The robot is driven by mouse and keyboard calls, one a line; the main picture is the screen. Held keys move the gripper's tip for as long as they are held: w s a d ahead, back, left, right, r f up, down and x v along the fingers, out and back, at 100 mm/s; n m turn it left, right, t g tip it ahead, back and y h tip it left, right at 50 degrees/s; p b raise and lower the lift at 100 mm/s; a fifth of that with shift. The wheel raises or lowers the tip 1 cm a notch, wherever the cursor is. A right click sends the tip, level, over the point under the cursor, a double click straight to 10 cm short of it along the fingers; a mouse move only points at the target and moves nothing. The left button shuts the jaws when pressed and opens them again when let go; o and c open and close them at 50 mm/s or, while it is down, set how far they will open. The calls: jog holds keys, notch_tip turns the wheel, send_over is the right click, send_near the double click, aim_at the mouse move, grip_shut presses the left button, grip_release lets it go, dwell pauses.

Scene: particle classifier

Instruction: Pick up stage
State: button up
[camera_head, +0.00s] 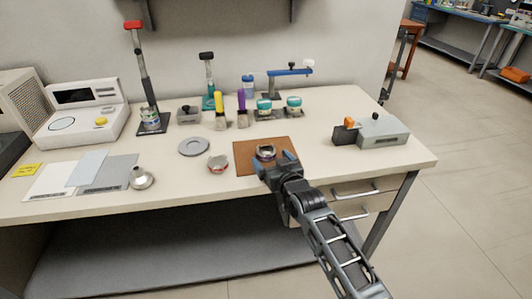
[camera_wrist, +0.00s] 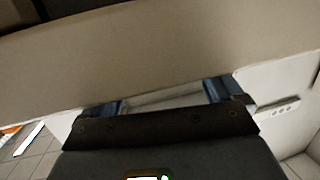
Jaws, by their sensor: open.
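Nothing in view is labelled as the stage, so I cannot tell for sure which part it is. A small dark metal ring-shaped part (camera_head: 265,152) lies on the brown mat (camera_head: 243,160), just beyond my gripper (camera_head: 274,163). A round part with a red rim (camera_head: 218,166) sits on the bare table left of the mat. My gripper is open at the mat's front right edge, its blue fingertips close to the ring-shaped part. In the wrist view my gripper (camera_wrist: 162,98) shows nothing clear between its fingers, only beige and pale surfaces.
A flat grey ring (camera_head: 194,147) and a metal funnel-like part (camera_head: 141,178) lie to the left. A grey device with an orange knob (camera_head: 383,132) stands at the right. Several tools and jars line the back. The table's front edge (camera_head: 200,212) is near my arm.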

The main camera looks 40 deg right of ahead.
aim_at(270, 157)
jog(key=shift+x, duration=1.95)
jog(key=shift+d, duration=0.15)
jog(key=c, duration=1.2)
